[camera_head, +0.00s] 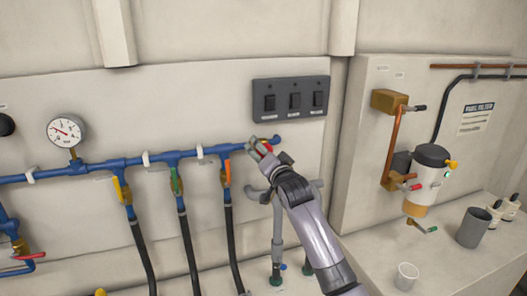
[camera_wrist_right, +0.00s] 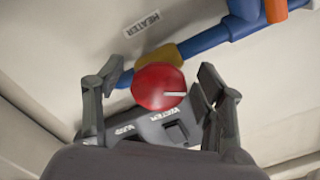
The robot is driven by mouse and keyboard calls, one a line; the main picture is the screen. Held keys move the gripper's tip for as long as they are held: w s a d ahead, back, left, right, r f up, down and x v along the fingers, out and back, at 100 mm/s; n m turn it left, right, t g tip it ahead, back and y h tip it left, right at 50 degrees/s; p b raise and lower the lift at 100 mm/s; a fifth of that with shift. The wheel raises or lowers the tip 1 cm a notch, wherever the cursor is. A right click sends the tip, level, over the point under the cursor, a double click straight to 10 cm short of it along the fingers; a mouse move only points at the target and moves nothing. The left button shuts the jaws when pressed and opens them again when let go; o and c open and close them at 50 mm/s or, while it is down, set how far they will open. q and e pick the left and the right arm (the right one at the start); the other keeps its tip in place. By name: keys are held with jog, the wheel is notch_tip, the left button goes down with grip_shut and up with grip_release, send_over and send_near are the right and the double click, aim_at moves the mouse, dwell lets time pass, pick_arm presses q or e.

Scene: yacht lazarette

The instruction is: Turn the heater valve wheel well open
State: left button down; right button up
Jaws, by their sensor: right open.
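The heater valve wheel (camera_wrist_right: 158,86) is a round red knob with a white mark pointing right in the right wrist view. It sits on a brass body (camera_wrist_right: 168,54) on the blue pipe, beside a HEATER label (camera_wrist_right: 142,24). In the head view only a little red of the wheel shows behind my fingers. My right gripper (camera_head: 262,149) is at the right end of the blue pipe. Its fingers (camera_wrist_right: 160,72) are open on either side of the wheel, with visible gaps, so it is not gripped. My left gripper is in neither view.
A dark switch panel (camera_head: 291,98) is on the wall just above my right gripper. An orange-handled valve (camera_head: 227,172) and a green-handled one (camera_head: 174,180) hang to the left, with black hoses below. A fuel filter (camera_head: 430,170) stands out from the wall at right.

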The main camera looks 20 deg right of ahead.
jog(key=shift+c, duration=0.6)
jog(key=c, duration=1)
